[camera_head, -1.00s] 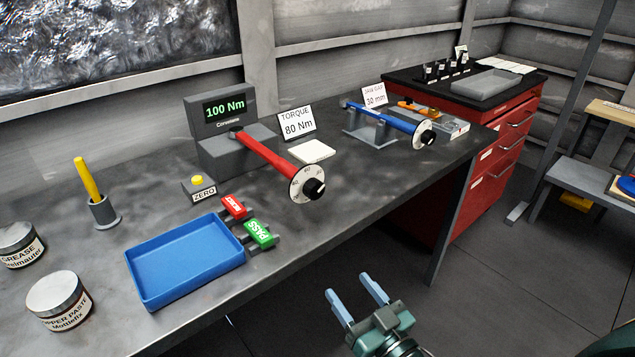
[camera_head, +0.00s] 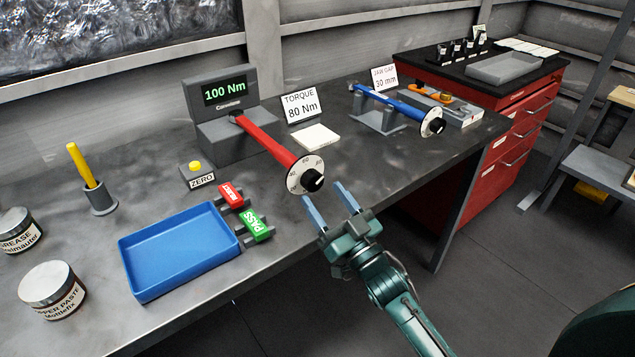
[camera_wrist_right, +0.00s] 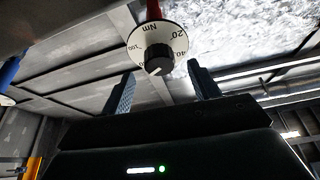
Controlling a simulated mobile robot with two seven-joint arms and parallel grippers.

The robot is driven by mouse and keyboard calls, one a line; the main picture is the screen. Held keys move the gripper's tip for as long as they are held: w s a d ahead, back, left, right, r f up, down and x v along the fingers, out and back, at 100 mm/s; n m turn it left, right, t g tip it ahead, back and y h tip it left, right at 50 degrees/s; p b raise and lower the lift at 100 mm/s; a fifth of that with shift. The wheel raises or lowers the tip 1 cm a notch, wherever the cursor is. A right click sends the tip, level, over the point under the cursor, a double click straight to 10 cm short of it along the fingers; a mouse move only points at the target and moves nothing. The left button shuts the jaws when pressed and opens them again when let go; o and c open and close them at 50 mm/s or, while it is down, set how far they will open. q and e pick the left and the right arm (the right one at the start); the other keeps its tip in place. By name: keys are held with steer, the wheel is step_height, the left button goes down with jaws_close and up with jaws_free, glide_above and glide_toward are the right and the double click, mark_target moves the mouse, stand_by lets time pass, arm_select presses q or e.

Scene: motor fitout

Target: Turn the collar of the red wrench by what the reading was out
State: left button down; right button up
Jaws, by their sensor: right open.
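The red wrench (camera_head: 265,140) is fitted in the grey torque tester (camera_head: 222,110), whose green display reads 100 Nm. A card (camera_head: 300,106) beside it says TORQUE 80 Nm. The wrench's white scale collar with a black knob (camera_head: 312,180) sticks out towards the bench's front edge. My right gripper (camera_head: 328,205) is open and empty just in front of and slightly below the collar, apart from it. In the right wrist view the collar's knob (camera_wrist_right: 158,60) shows above and between the open fingers (camera_wrist_right: 163,92). My left gripper is not in view.
A blue wrench (camera_head: 395,102) lies on a grey stand at the right of the bench. A blue tray (camera_head: 180,285), red REJECT and green PASS tags (camera_head: 256,226), a ZERO button (camera_head: 196,167) and a white pad (camera_head: 316,136) are nearby.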

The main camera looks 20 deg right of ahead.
mark_target(317, 184)
steer(key=shift+x, duration=1.75)
steer(key=shift+c, duration=0.5)
steer(key=c, duration=0.9)
steer(key=shift+n+y, duration=0.4)
steer(key=shift+n, duration=0.2)
steer(key=n+g+y, duration=0.1)
steer(key=n, duration=0.1)
steer(key=n+y, duration=0.1)
steer(key=n, duration=0.2)
steer(key=n+g+y, duration=0.1)
steer(key=n, duration=0.2)
steer(key=shift+d+g+y, duration=0.15)
steer(key=shift+g+y, duration=0.15)
steer(key=n+g, duration=0.1)
steer(key=n, duration=0.2)
steer(key=n+g+y+p, duration=0.1)
steer(key=n, duration=0.3)
steer(key=shift+d+r+g+y, duration=0.1)
steer(key=shift+g+y, duration=0.2)
steer(key=shift+g, duration=0.1)
